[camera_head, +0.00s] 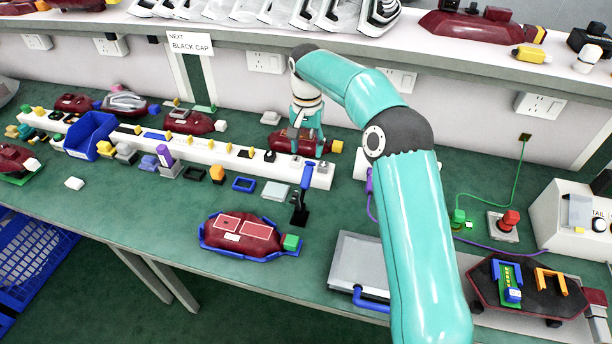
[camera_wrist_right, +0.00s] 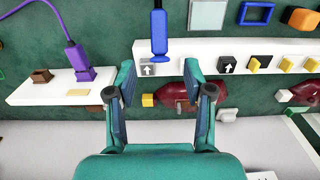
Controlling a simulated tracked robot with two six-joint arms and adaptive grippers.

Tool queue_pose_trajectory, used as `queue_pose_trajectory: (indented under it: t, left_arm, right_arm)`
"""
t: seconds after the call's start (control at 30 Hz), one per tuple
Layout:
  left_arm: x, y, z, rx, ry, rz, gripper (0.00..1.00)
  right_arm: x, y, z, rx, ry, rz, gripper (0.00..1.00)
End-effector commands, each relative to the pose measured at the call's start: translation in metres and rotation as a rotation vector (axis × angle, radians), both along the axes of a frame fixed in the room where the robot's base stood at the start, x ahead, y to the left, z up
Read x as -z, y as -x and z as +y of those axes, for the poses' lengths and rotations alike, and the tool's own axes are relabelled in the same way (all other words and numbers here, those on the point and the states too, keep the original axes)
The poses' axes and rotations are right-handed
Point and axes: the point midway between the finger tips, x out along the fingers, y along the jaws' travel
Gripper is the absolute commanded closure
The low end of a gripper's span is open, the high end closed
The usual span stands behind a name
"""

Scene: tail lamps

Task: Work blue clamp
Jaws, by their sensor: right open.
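The blue clamp (camera_head: 308,176) stands with its blue lever upright on a black base, in front of the white rail's right end. Its blue handle also shows at the top centre of the right wrist view (camera_wrist_right: 160,35). My right gripper (camera_head: 306,147) is open beyond the clamp, over the rear of the bench. Its spread fingers frame the lower middle of the right wrist view (camera_wrist_right: 159,95), apart from the clamp handle. A maroon tail lamp (camera_head: 243,237) with a green cap (camera_head: 291,242) lies in a blue cradle (camera_head: 215,247), left of the clamp. My left gripper is not in view.
A maroon lamp with a yellow cap (camera_head: 337,146) lies behind the rail (camera_head: 322,177), close to my right gripper. A grey plate (camera_head: 358,262) and a dark board (camera_head: 535,300) lie at the right. My right arm crosses the bench. Bare green bench surrounds the cradle.

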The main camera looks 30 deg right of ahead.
Motion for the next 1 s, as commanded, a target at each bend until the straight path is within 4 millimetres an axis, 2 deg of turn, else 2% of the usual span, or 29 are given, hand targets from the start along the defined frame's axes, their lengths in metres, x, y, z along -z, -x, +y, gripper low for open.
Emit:
queue_pose_trajectory:
  t: [0.1, 0.3, 0.5, 0.7, 0.97, 1.0]
  left_arm:
    - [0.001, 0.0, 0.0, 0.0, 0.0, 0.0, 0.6]
    - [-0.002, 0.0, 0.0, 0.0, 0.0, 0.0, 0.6]
    - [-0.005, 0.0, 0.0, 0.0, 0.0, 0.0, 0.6]
    - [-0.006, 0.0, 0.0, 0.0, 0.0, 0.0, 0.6]
    - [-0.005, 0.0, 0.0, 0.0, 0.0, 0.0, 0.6]
    - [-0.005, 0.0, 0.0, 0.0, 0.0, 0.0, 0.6]
  right_arm:
    - [0.029, 0.001, 0.0, -0.001, -0.001, 0.006, 0.48]
    - [0.069, 0.0, 0.001, -0.002, -0.001, 0.005, 0.48]
    - [0.097, 0.0, 0.001, -0.003, 0.0, 0.004, 0.48]
    - [0.107, -0.001, 0.001, -0.002, 0.001, 0.001, 0.48]
    - [0.108, -0.001, 0.001, -0.002, 0.0, 0.0, 0.48]
    - [0.108, -0.001, 0.001, -0.002, 0.0, 0.0, 0.55]
